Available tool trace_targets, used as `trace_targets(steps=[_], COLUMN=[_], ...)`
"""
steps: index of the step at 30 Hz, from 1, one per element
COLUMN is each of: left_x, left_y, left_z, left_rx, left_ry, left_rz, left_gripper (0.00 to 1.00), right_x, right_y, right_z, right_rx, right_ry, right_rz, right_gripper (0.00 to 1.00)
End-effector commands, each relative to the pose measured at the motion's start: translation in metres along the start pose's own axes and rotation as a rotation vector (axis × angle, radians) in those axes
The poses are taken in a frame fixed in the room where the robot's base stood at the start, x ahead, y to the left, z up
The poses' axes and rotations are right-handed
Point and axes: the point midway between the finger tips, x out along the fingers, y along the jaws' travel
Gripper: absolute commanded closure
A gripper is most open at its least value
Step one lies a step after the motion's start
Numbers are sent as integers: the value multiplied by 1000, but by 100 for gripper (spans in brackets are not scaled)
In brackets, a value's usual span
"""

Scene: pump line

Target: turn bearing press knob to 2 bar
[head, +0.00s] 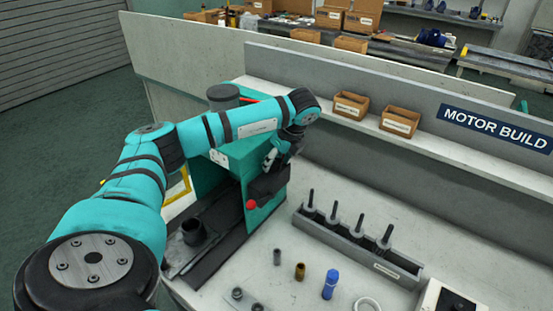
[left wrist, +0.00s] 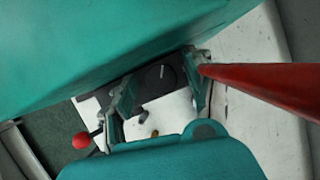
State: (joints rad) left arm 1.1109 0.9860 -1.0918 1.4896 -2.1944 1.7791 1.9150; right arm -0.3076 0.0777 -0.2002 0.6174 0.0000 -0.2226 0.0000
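The teal bearing press (head: 232,152) stands on a dark base at the bench's left end. In the left wrist view its teal body (left wrist: 90,45) fills the upper left. A dark round knob (left wrist: 157,76) with a short white pointer mark sits on a dark panel there; its scale is too small to read. My left gripper (head: 272,160) is at the press's right side in the head view. In the left wrist view the left gripper's (left wrist: 160,94) fingers are apart, with the knob showing between them; I cannot tell whether they touch it. My right gripper is not in view.
A red bar (left wrist: 265,85) runs close by the right finger. A red ball handle (head: 251,204) sticks out at the press front.

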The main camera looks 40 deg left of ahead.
Motion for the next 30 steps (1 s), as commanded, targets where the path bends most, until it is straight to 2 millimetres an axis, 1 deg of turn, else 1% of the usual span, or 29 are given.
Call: trace_targets(steps=[1,9,12,14,18,21,27,28,30], left_x=[0,0,0,1,3,0,-1,-1,-1], left_y=[0,0,0,0,0,0,0,0,0], left_z=[0,0,0,0,-1,0,0,0,0], left_rx=[0,0,0,11,97,124,123,123,123], left_ry=[0,0,0,0,0,0,0,0,0], left_rz=[0,0,0,-5,-43,-53,-52,-52,-52], left_gripper=[54,89,100,100,100,100,100,65,56], right_x=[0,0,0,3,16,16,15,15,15], right_y=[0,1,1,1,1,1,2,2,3], right_z=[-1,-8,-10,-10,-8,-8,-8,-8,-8], right_rx=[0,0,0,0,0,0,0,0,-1], right_ry=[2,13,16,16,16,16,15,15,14], right_rz=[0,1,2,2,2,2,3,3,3], right_gripper=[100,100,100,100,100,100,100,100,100])
